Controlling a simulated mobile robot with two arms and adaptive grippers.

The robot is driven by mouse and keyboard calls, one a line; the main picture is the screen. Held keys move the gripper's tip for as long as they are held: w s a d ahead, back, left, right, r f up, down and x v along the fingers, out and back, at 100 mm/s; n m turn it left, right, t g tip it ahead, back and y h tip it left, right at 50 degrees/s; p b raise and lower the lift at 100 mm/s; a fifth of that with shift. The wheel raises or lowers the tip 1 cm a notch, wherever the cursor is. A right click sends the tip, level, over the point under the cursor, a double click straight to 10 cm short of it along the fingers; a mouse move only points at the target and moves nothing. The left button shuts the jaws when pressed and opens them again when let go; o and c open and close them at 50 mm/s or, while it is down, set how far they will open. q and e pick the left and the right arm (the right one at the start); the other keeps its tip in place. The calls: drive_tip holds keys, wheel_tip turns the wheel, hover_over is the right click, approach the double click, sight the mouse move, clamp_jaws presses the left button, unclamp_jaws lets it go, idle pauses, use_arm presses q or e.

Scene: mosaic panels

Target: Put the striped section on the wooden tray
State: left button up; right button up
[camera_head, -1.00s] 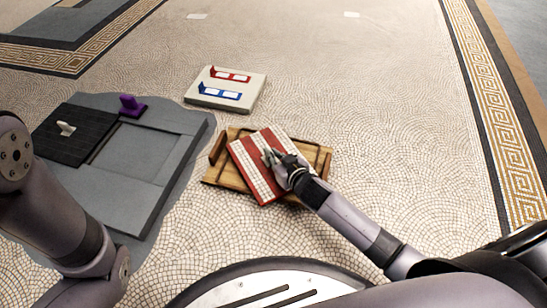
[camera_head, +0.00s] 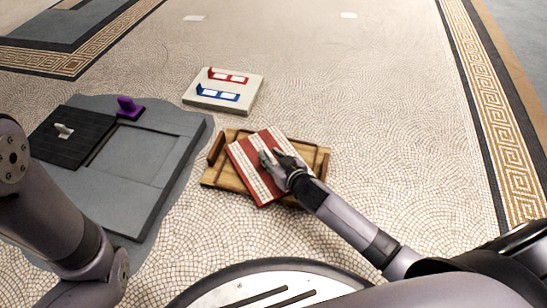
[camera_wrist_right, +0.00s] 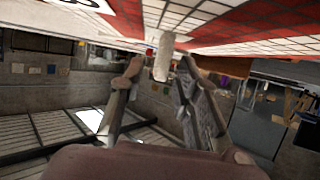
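The striped section (camera_head: 256,172), a red and white tiled panel, lies over the wooden tray (camera_head: 223,175) at an angle to it. The tray shows at both ends, and one panel corner reaches past its front edge. My right gripper (camera_head: 273,156) is above the panel with its fingers spread. In the right wrist view the panel (camera_wrist_right: 255,32) runs along the top. Its pale grip knob (camera_wrist_right: 163,55) stands between my open right fingers (camera_wrist_right: 160,78), with a gap visible to the left finger. My left arm shows at the left, but its gripper is out of view.
A grey recessed frame (camera_head: 150,200) lies at the left, with a dark panel (camera_head: 70,145) with a pale knob and a purple holder (camera_head: 129,108) on it. A pale board (camera_head: 243,84) with red and blue holders is behind the tray. The floor to the right is clear.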

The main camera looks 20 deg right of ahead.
drive_tip(key=shift+r, duration=0.35)
drive_tip(key=p+v, duration=0.7)
drive_tip(key=v, duration=0.5)
drive_tip(key=shift+p, duration=0.35)
